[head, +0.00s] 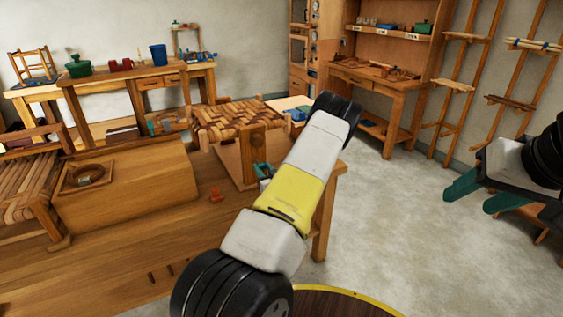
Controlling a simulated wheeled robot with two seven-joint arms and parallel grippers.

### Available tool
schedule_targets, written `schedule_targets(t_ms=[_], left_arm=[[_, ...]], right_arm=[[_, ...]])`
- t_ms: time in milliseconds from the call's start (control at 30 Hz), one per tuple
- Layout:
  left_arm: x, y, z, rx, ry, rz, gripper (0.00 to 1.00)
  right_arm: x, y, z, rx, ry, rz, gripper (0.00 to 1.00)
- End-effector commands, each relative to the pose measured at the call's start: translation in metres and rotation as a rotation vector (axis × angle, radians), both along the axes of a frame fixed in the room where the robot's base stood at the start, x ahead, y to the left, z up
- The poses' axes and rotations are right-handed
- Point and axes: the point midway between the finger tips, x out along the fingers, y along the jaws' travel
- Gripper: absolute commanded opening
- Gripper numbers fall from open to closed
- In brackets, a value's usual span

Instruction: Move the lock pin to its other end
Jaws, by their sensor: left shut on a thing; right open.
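My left arm crosses the middle of the view. Its gripper (263,171) has teal fingers low beside the upright wooden post (253,146) at the workbench's right end. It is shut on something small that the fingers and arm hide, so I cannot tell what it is. A woven bark seat (235,117) lies level at the top of the post. I cannot make out the lock pin for certain. A small orange-red piece (215,195) is on the bench, left of the post. My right gripper (483,194) is open and empty, at the right over the floor.
A woven stool (25,190) stands at the left.

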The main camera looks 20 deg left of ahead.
Motion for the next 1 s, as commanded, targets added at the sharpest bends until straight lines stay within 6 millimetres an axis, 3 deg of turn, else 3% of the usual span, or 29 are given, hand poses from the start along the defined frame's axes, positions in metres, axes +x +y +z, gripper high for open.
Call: schedule_targets(t_ms=[167, 400, 633, 667, 733, 1000], left_arm=[[0.001, 0.001, 0.0, -0.001, -0.001, 0.0, 0.0], [0.018, 0.021, -0.001, -0.001, 0.0, 0.0, 0.0], [0.019, 0.022, 0.0, 0.0, 0.0, -0.002, 0.0], [0.019, 0.022, 0.0, 0.0, 0.0, -0.002, 0.37], [0.019, 0.022, 0.0, 0.0, 0.0, -0.002, 0.5], [0.019, 0.021, 0.0, 0.0, 0.0, -0.001, 0.53]], right_arm=[[0.0, 0.0, 0.0, 0.0, 0.0, 0.0, 0.53], [0.0, 0.0, 0.0, 0.0, 0.0, 0.0, 0.53], [0.0, 0.0, 0.0, 0.0, 0.0, 0.0, 0.53], [0.0, 0.0, 0.0, 0.0, 0.0, 0.0, 0.53], [0.0, 0.0, 0.0, 0.0, 0.0, 0.0, 0.53], [0.0, 0.0, 0.0, 0.0, 0.0, 0.0, 0.53]])
